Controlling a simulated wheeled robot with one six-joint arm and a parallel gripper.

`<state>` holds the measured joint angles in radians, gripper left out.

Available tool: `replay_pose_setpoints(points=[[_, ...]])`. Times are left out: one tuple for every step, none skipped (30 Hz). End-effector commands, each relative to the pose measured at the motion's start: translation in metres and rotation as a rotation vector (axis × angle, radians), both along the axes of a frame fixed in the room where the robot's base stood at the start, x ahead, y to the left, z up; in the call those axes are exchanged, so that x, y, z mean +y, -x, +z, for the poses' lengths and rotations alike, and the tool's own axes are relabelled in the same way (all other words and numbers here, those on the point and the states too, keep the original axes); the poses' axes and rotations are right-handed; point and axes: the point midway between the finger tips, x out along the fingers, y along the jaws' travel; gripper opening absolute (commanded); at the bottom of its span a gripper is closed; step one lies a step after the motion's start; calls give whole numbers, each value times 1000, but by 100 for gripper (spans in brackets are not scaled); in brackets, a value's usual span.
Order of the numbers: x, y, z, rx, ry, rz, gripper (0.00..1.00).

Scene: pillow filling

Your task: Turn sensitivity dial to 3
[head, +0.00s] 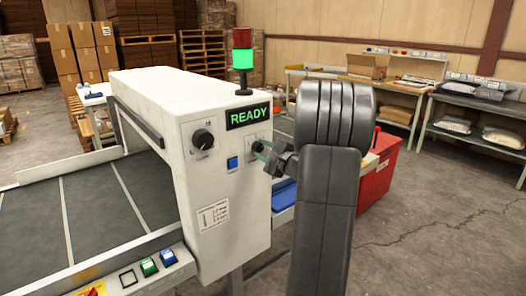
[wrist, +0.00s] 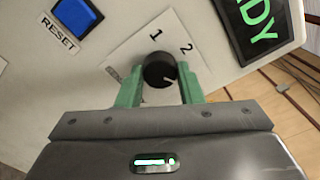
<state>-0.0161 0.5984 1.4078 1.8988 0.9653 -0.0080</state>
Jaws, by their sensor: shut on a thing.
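A round black dial (wrist: 158,70) sits on a white plate on the machine's panel. The dial's white pointer line points toward the lower right, toward the right finger in that view. My gripper (wrist: 160,82) is shut on this dial, with one green finger on each side. In the head view my gripper (head: 262,150) is at the panel below the READY screen, and it mostly hides the dial.
A blue RESET button (wrist: 78,16) is close to the dial's upper left in the wrist view. The lit READY screen (head: 249,116) is just above my gripper. A larger black knob (head: 203,139) is to the left. A red bin (head: 376,172) stands behind my arm.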

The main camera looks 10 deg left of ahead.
Motion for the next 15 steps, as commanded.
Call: replay_pose_setpoints(points=[[0,0,-2,6,-2,0,10],[0,0,-2,8,-3,-1,11],[0,0,-2,10,-4,-1,11],[0,0,-2,10,-5,-1,11],[0,0,-2,10,-5,-1,11],[0,0,-2,10,-5,-1,11],[0,0,-2,10,-5,-1,11],[0,0,-2,10,-5,-1,11],[0,0,-2,10,-5,-1,11],[0,0,-2,10,-5,-1,11],[0,0,-2,10,-5,-1,11],[0,0,-2,10,-5,-1,11],[0,0,-2,10,-5,-1,37],[0,0,-2,10,-5,-1,43],[0,0,-1,9,-4,0,51]])
